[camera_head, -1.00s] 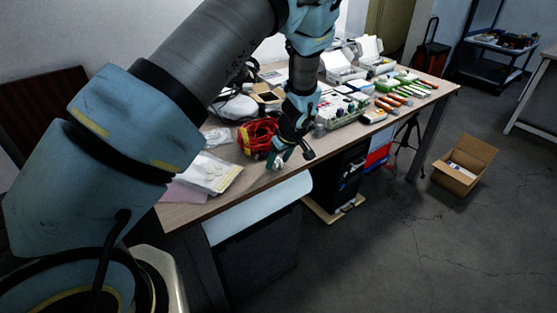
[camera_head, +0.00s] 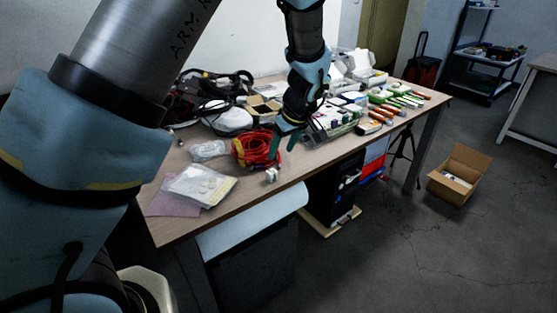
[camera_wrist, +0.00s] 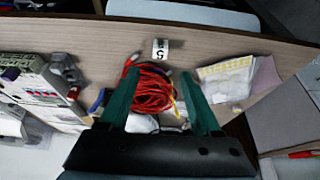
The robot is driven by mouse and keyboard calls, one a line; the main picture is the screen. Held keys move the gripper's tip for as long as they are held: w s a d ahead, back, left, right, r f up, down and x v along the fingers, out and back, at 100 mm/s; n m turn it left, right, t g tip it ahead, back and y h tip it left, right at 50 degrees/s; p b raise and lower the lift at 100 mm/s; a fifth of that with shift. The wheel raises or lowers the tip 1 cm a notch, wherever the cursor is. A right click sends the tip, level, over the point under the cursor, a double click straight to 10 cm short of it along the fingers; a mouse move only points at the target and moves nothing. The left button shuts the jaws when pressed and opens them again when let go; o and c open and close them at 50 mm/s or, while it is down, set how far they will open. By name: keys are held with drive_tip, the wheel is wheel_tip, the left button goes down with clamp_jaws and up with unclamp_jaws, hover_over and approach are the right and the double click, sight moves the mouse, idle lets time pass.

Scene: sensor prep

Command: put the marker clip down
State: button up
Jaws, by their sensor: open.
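The marker clip (camera_head: 271,175) is a small white piece standing on the table near its front edge. In the wrist view its white face with a dark number 5 (camera_wrist: 160,54) shows on bare wood. My gripper (camera_head: 283,149) is above the table, a little up and right of the clip in the head view. In the wrist view my gripper's green fingers (camera_wrist: 161,76) are spread wide apart. Nothing is held between them, and the clip lies beyond their tips, apart from them.
A coiled red cable (camera_head: 256,148) lies just behind the clip. Papers and a bag (camera_head: 200,184) lie at the left end of the table (camera_head: 215,221). A box of electronics (camera_head: 331,124) and several tools crowd the right. Bare wood surrounds the clip.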

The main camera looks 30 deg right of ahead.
drive_tip(key=shift+s+r, duration=0.2)
drive_tip(key=shift+r, duration=0.2)
drive_tip(key=w+a+r+g, duration=0.1)
drive_tip(key=w+a+r, duration=0.15)
drive_tip(key=a, duration=0.75)
drive_tip(key=s+a+r+m, duration=0.1)
drive_tip(key=s+a, duration=0.1)
drive_tip(key=a, duration=0.7)
drive_tip(key=s+a+r+m+g, duration=0.1)
drive_tip(key=s+a, duration=0.2)
drive_tip(key=a, duration=0.6)
drive_tip(key=s+a+r+m+g+h, duration=0.1)
drive_tip(key=s+a+r, duration=0.1)
drive_tip(key=a, duration=0.7)
drive_tip(key=shift+s, duration=0.25)
